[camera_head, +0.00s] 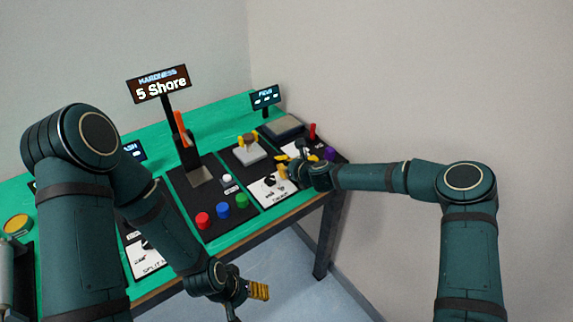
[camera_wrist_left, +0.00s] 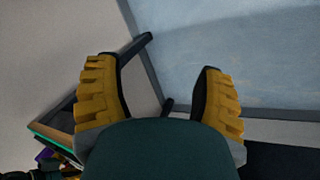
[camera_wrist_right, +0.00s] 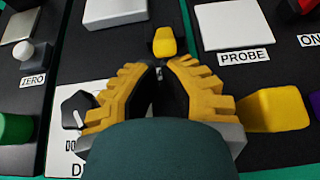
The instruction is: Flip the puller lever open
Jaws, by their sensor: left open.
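My right gripper (camera_head: 285,164) is low over the right part of the green console. In the right wrist view its yellow fingers (camera_wrist_right: 160,68) come together at the tips, with nothing clearly held between them. A yellow knob (camera_wrist_right: 164,42) stands just beyond the fingertips, apparently apart from them. I cannot tell for sure whether it belongs to the puller lever; no part is labelled as such. My left gripper (camera_head: 257,291) hangs in front of the console. In the left wrist view its fingers (camera_wrist_left: 160,85) are wide apart and empty above the floor.
A dial (camera_wrist_right: 77,110) and a yellow block (camera_wrist_right: 276,110) flank the right gripper. A white PROBE plate (camera_wrist_right: 233,25) lies beyond. Red (camera_head: 203,220), blue (camera_head: 223,211) and green (camera_head: 241,201) buttons sit left of it. The "5 Share" sign (camera_head: 160,84) rises behind. Floor in front is free.

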